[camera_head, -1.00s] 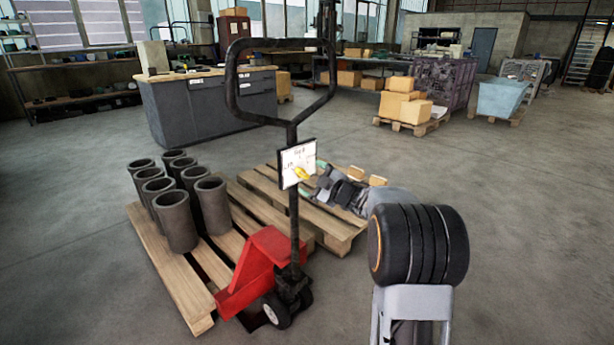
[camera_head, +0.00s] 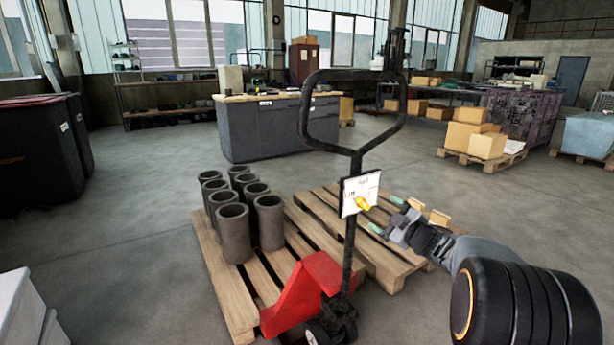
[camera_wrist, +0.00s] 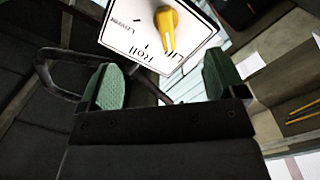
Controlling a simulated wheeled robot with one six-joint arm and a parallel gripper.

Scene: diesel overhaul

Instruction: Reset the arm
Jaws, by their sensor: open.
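My gripper (camera_head: 387,215) reaches in from the right in the head view, beside the white control panel (camera_head: 352,187) on the black pallet-jack handle (camera_head: 357,160). Its two green-padded fingers are apart with nothing held between them. In the wrist view the gripper (camera_wrist: 163,82) shows its pads spread at left and right. The panel (camera_wrist: 132,30), with a yellow knob (camera_wrist: 167,22) and printed words, shows beyond the fingers. I cannot tell the exact gap between fingers and panel. My arm comes from the lower right of the head view.
A red pallet jack (camera_head: 305,290) stands at a wooden pallet (camera_head: 215,275) bearing several dark cylinders (camera_head: 233,235). Another pallet (camera_head: 330,235) lies behind. A grey workbench (camera_head: 270,130) stands farther back. Dark bins (camera_head: 35,155) stand at the left. Floor between is clear.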

